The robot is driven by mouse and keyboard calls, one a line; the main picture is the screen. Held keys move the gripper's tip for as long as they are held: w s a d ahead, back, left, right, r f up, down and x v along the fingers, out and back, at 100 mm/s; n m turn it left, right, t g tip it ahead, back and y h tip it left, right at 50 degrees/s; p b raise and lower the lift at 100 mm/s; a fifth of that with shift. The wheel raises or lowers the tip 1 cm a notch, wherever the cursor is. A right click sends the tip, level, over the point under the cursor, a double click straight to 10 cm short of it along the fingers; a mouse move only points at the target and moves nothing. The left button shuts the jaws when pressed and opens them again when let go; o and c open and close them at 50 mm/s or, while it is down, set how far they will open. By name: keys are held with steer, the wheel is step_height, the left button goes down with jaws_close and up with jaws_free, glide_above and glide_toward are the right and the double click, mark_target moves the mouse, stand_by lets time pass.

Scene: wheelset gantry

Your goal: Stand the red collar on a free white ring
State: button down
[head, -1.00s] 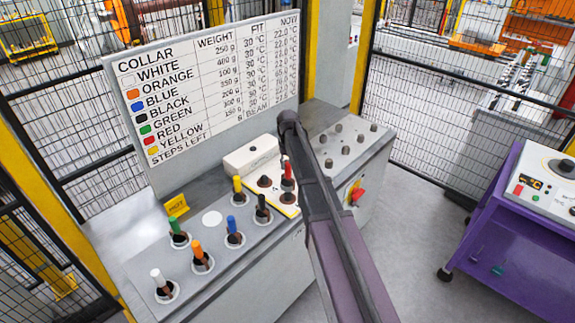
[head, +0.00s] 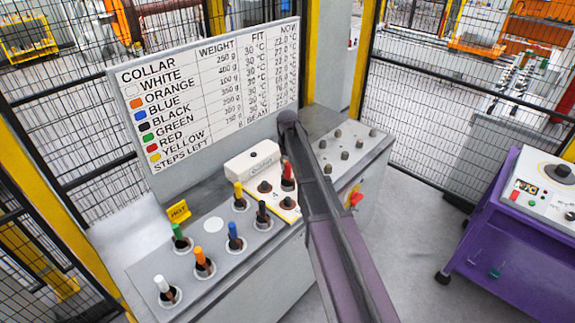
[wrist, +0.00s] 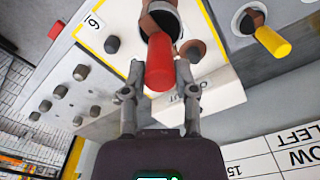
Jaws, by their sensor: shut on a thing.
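The red collar (wrist: 159,62) has a red grip above a dark brown body. My gripper (wrist: 160,78) is shut on its red grip in the wrist view. In the head view the red collar (head: 287,169) is over the yellow-edged white plate (head: 280,212); I cannot tell whether it touches the plate. A bare white ring (head: 213,224) lies on the grey bench top among the standing collars. My arm hides part of the plate and bench in the head view, and my gripper does not show clearly there.
White (head: 162,286), orange (head: 201,258), blue (head: 233,233), black (head: 262,212), green (head: 178,233) and yellow (head: 239,192) collars stand in rings around the bare one. A pale box (head: 250,160), a HOT sign (head: 178,210) and the tall board (head: 215,100) stand behind. Brown knobs rise from the plate.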

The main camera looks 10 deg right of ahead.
steer(key=shift+r, duration=0.15)
steer(key=shift+r+p, duration=2.4)
steer(key=shift+p, duration=0.1)
steer(key=shift+s, duration=0.15)
